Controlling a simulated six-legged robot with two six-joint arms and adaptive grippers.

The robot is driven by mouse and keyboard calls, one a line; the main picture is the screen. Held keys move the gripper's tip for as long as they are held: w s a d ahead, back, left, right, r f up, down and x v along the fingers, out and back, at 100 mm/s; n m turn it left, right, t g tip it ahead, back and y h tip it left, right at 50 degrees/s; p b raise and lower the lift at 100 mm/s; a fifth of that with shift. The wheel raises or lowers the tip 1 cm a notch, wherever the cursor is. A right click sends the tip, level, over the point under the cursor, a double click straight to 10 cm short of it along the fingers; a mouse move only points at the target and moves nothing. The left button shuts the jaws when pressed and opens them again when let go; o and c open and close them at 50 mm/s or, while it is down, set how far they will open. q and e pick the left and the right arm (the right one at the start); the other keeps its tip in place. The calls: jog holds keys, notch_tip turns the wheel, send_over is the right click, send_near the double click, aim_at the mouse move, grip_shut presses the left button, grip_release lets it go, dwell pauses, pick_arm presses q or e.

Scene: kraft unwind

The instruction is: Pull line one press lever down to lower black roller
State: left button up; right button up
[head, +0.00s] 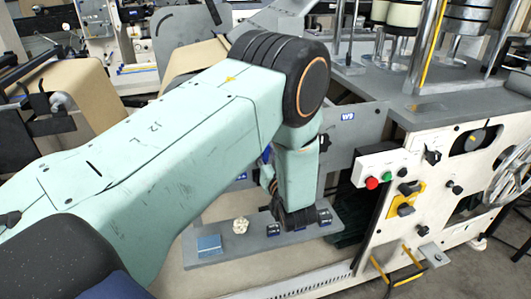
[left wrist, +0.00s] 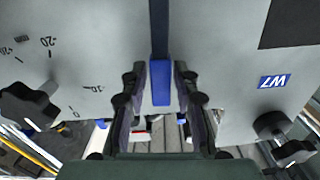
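In the left wrist view a lever with a blue handle (left wrist: 161,85) hangs from a dark bar (left wrist: 159,28) in front of grey plates. My left gripper (left wrist: 161,80) is open, with one dark finger on each side of the blue handle and a narrow gap visible on both sides. In the head view my left arm crosses from the left and its wrist bends down by the machine; its fingers are mostly hidden behind the arm. I cannot make out the black roller. My right gripper is not in view.
A grey shelf (head: 300,240) below my wrist carries a blue block (head: 208,244) and a pale lump (head: 240,226). A white control panel (head: 455,170) with a red button (head: 372,183) stands right. Black knobs (left wrist: 28,103) (left wrist: 280,130) flank the lever. Brown paper rolls (head: 80,95) stand left.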

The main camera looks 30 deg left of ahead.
pick_arm(q)
jog(key=shift+c, duration=0.6)
grip_shut()
